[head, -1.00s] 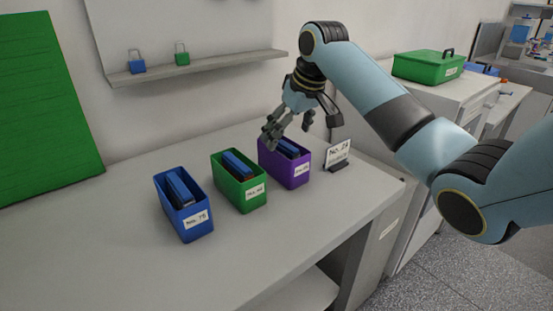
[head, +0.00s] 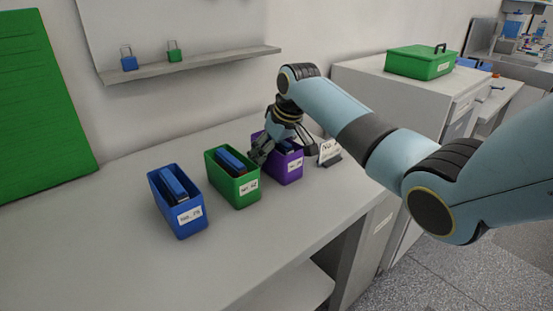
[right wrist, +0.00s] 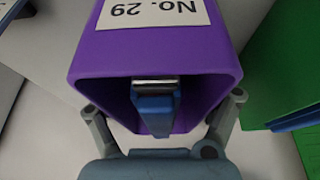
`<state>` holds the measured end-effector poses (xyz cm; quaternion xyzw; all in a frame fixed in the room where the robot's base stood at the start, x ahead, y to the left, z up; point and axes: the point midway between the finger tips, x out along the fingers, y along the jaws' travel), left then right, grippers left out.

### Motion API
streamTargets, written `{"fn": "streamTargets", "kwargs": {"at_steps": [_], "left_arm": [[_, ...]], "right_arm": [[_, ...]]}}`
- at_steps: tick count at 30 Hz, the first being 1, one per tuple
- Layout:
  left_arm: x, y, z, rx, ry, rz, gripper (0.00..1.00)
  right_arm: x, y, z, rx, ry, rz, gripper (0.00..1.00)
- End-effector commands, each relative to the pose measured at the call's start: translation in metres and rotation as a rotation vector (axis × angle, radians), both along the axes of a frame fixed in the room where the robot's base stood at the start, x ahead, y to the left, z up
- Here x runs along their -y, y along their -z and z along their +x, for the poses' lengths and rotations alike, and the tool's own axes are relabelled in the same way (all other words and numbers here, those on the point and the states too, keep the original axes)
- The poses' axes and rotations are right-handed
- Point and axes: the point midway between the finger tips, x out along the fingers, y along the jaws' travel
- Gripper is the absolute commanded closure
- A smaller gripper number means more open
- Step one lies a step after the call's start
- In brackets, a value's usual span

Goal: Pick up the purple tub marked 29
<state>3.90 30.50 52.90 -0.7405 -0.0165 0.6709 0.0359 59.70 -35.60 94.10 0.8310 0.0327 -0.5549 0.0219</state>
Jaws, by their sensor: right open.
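The purple tub (head: 287,171) stands on the bench at the right end of a row of three tubs. Its label reads No. 29 in the right wrist view (right wrist: 158,55), where a blue item with a metallic end (right wrist: 154,103) shows inside it. My right gripper (head: 283,152) is lowered over the tub and hides part of its top. In the right wrist view the gripper (right wrist: 163,112) is open, with one finger on each side of the tub. I cannot tell whether the fingers touch its walls. My left gripper is not in view.
A green tub (head: 236,190) stands close to the left of the purple one, and a blue tub (head: 182,218) further left. A small sign (head: 328,153) stands just right of the purple tub. A wall shelf (head: 190,66) holds two padlocks. The bench front (head: 255,250) is clear.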

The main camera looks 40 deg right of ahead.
Motion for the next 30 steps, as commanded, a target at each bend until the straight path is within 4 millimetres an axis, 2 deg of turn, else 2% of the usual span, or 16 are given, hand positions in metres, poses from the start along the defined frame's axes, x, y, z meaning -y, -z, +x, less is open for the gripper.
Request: {"fn": "streamTargets", "kwargs": {"at_steps": [6,21,30], "left_arm": [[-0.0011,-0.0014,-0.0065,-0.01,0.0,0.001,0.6],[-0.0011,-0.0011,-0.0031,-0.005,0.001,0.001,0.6],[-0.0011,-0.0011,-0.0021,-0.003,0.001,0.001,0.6]], "right_arm": [[0.0002,0.0013,-0.0002,-0.001,0.0,0.0,0.13],[0.0004,0.0026,-0.001,-0.003,0.0,0.0,0.78],[0.0002,0.0023,-0.0006,-0.002,0.0,0.0,0.81]]}}
